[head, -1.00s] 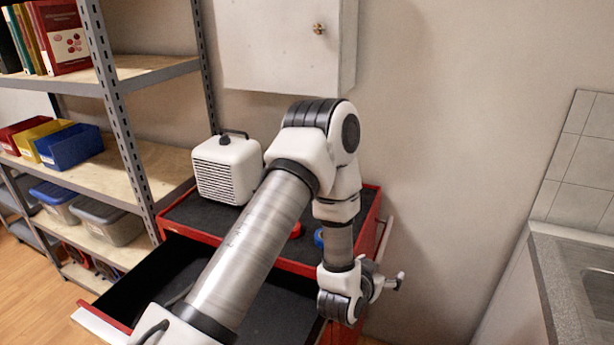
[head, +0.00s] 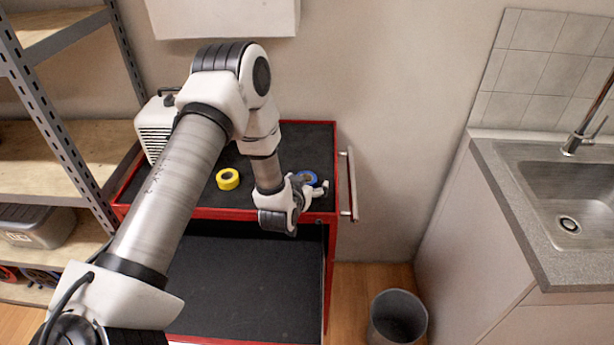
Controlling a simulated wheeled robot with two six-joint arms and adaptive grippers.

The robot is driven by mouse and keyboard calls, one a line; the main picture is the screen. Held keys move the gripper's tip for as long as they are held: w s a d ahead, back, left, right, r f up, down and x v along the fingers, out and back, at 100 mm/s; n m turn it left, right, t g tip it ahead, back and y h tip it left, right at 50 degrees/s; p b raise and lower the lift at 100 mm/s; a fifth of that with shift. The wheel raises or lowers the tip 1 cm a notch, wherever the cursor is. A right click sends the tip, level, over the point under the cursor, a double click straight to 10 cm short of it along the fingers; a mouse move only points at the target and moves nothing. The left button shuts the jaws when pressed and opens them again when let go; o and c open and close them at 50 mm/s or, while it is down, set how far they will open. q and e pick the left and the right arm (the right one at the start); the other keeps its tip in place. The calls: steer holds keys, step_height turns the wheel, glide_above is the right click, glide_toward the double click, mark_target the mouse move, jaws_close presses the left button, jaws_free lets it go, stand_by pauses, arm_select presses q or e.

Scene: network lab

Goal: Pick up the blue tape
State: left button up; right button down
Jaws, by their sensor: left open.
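The blue tape (head: 307,177) lies on the black top of the red tool cart (head: 328,205), near its right front corner. My left gripper (head: 318,188) is at the front edge of the cart top, right by the blue tape, and covers part of it. It is open; I cannot tell whether it touches the tape. A yellow tape roll (head: 228,179) lies on the cart top to the left of my wrist. My right gripper is not in view.
A white box-shaped appliance (head: 155,128) stands at the cart's back left. A grey bin (head: 398,318) stands on the floor at right, beside a counter with a sink (head: 570,200). Shelving (head: 50,150) is at left.

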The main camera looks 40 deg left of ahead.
arm_select(q)
steer(key=shift+w+a+f, duration=0.3)
steer(key=shift+a+f, duration=0.05)
steer(key=shift+a, duration=0.2)
steer(key=shift+w+a+f, duration=0.3)
steer(key=shift+a, duration=0.2)
steer(key=shift+d+r, duration=0.15)
steer(key=shift+d, duration=0.1)
steer(key=shift+c, duration=0.6)
steer(key=shift+d+r, duration=0.1)
steer(key=shift+d, duration=0.15)
steer(key=c, duration=0.5)
steer(key=shift+d, duration=0.1)
steer(key=c, duration=0.4)
steer(key=shift+s+a, duration=0.1)
steer(key=shift+a, duration=0.15)
steer(key=shift+c, duration=0.2)
